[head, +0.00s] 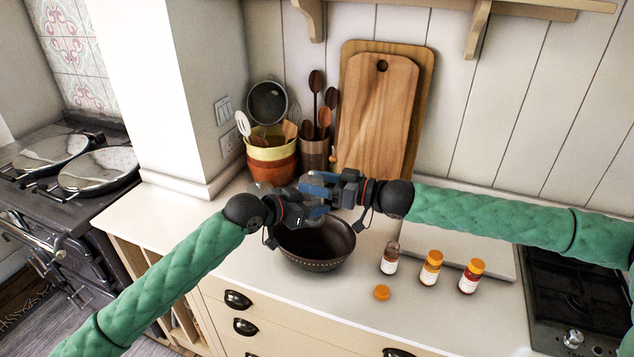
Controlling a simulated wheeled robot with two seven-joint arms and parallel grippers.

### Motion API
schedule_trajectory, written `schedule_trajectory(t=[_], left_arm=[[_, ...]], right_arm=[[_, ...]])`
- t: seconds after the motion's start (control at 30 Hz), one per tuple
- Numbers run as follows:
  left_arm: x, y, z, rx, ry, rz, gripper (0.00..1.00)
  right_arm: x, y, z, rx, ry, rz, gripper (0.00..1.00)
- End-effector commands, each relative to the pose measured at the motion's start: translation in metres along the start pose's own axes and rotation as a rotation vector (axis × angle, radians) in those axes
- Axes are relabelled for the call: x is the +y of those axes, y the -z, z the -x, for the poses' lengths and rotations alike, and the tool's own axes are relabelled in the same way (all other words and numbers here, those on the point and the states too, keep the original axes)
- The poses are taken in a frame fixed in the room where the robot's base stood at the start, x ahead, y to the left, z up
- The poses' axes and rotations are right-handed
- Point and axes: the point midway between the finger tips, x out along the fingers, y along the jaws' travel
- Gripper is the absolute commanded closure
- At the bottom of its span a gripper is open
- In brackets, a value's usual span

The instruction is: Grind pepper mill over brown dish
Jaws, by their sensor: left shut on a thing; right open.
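The brown dish (331,262), a dark brown bowl with a dotted rim, stands on the counter below both grippers. My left gripper (318,210) is shut above the dish's back rim. What it holds is mostly hidden by the gripper parts. A small orange-brown knob (333,156) sticks up just above the grippers and looks like the top of the pepper mill. My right gripper (322,184) is open, just above and behind the left one, close around the same spot. I cannot tell whether it touches the mill.
An uncapped jar (389,262) and two orange-capped jars (431,268) (471,276) stand right of the dish, with a loose orange cap (381,292) in front. Behind are a striped utensil crock (271,160), a brown utensil pot (313,154) and cutting boards (375,115). A hob (575,295) lies right.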

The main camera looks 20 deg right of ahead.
Motion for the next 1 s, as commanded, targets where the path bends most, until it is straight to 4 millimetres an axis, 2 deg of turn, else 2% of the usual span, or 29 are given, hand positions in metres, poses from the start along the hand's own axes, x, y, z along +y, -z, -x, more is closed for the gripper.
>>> schedule_trajectory(t=[0.07, 0.23, 1.0], left_arm=[[0.0000, 0.0005, 0.0001, 0.001, 0.000, 0.000, 0.78], [0.0001, 0.0005, 0.0001, 0.001, 0.000, 0.000, 0.78], [0.0028, 0.0007, -0.0008, 0.001, -0.004, -0.001, 0.77]], right_arm=[[0.0000, 0.0001, 0.0001, 0.000, 0.000, 0.000, 0.37], [0.0001, 0.0001, 0.0003, 0.000, 0.000, 0.000, 0.70], [-0.0064, -0.0002, -0.0061, 0.021, -0.066, 0.002, 0.70]])
